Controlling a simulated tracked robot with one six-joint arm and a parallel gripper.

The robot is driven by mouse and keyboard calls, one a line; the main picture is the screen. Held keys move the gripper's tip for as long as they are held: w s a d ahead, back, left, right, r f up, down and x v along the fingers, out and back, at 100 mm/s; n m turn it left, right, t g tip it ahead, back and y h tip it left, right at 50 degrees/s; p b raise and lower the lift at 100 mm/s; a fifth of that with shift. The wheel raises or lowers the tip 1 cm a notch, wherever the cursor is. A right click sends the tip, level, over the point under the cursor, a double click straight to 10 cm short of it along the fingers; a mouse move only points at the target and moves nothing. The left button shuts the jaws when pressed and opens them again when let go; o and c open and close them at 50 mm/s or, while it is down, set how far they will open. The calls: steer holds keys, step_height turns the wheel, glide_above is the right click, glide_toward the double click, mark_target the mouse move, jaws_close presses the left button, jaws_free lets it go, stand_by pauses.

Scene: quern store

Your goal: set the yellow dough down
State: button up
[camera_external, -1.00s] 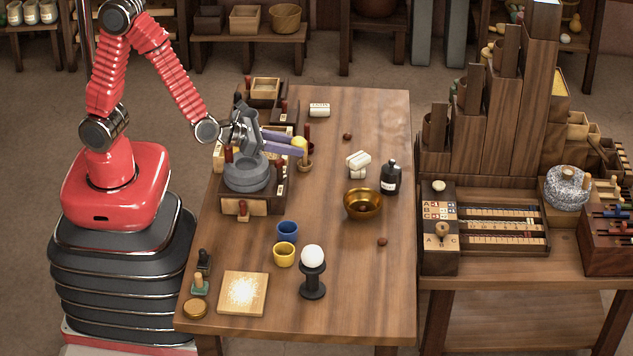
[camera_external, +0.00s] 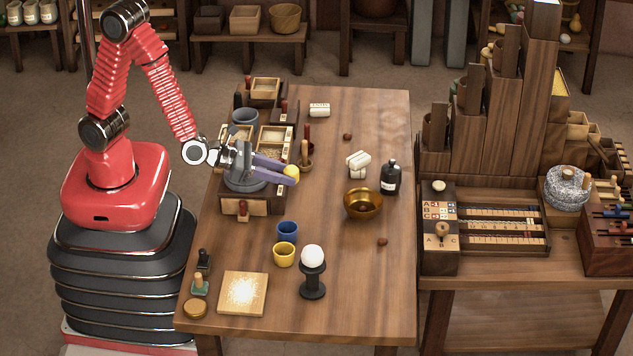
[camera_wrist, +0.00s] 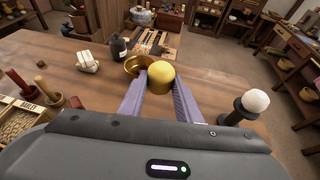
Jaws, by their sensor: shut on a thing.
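The yellow dough (camera_external: 291,171) is a small yellow ball between the tips of my gripper (camera_external: 287,173). My gripper is shut on it and holds it over the table, near the right edge of the wooden rack with the grey round stone. In the wrist view the dough (camera_wrist: 161,70) sits at the fingertips (camera_wrist: 160,82), with the brass bowl (camera_wrist: 139,64) showing partly behind it. In the external view the brass bowl (camera_external: 363,204) stands to the right of the dough. The table surface below the dough is partly hidden by the fingers.
A blue cup (camera_external: 287,231) and a yellow cup (camera_external: 284,254) stand in front of the gripper. A white ball on a black stand (camera_external: 313,282) is nearer the front. A dark bottle (camera_external: 391,178) and white rolls (camera_external: 358,164) stand to the right.

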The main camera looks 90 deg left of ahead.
steer(key=s+d+f, duration=0.2)
steer(key=s+d, duration=0.2)
steer(key=d, duration=0.2)
steer(key=s+d+f, duration=0.3)
steer(key=d, duration=0.4)
steer(key=s+a+n+g+y, duration=0.1)
steer(key=s+a+n+y, duration=0.3)
steer(key=s, duration=0.1)
steer(key=shift+s+a+g+y, duration=0.15)
steer(key=shift+a+g+y, duration=0.15)
steer(key=shift+a+y, duration=0.1)
steer(key=shift+f, duration=2.9)
steer(key=shift+f, duration=2.1)
